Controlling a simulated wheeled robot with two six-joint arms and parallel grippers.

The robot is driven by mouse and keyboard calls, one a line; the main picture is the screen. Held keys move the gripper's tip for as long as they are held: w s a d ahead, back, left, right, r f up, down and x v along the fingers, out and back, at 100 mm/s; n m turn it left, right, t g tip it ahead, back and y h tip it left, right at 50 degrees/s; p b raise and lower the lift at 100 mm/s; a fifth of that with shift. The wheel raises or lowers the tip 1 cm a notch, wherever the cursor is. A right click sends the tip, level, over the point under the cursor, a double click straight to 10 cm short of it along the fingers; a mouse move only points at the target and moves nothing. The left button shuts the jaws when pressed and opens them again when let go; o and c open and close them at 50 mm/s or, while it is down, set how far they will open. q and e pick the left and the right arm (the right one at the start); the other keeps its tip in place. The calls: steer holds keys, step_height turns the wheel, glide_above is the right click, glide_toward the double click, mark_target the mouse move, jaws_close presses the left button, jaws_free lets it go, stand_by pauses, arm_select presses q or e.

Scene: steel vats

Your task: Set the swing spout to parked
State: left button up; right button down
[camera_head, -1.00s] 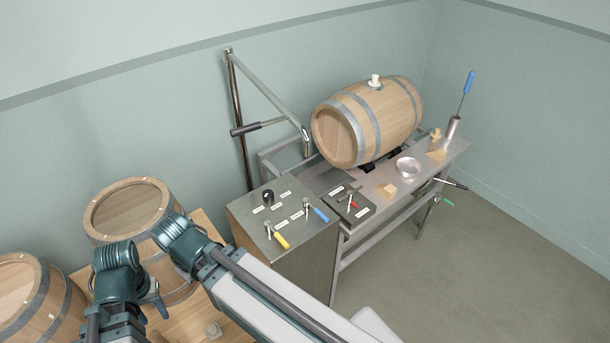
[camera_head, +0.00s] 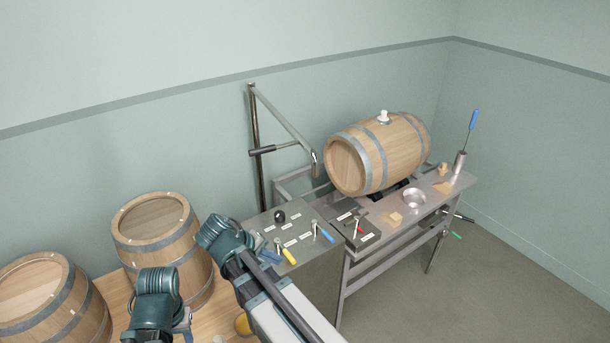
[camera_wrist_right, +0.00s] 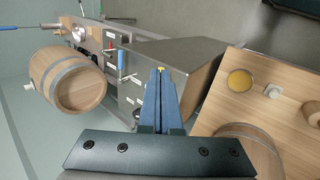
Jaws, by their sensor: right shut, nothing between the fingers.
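The swing spout (camera_head: 283,115) is a grey metal tube slanting down to the right from the top of an upright post (camera_head: 257,160) by the wall. Its tip hangs near the left end of the raised barrel. A black-gripped handle (camera_head: 272,149) sticks out from the post. My right gripper (camera_head: 270,257) is shut and empty, well below and in front of the spout, by the steel control box. Its blue fingers (camera_wrist_right: 160,74) are together in the right wrist view, where the spout is not clear. My left gripper (camera_head: 184,324) is partly hidden at the bottom.
The steel control box (camera_head: 320,262) carries a black knob and yellow and blue levers. The barrel (camera_head: 378,155) lies on a steel bench (camera_head: 440,198) with a bowl (camera_head: 413,199). Two upright barrels stand at left. Open floor lies right of the bench.

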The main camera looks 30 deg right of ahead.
steer(key=w+r+t+h, duration=0.1)
steer(key=w+r+h, duration=0.3)
steer(key=r, duration=0.5)
steer(key=w+r+h, duration=0.2)
steer(key=r+h, duration=0.5)
steer(key=r, duration=0.2)
steer(key=w+d, duration=0.1)
steer(key=d, duration=1.2)
steer(key=shift+w+d, duration=0.25)
steer(key=shift+w, duration=0.15)
steer(key=shift+d+t+y, duration=0.1)
steer(key=shift+t+y, duration=0.2)
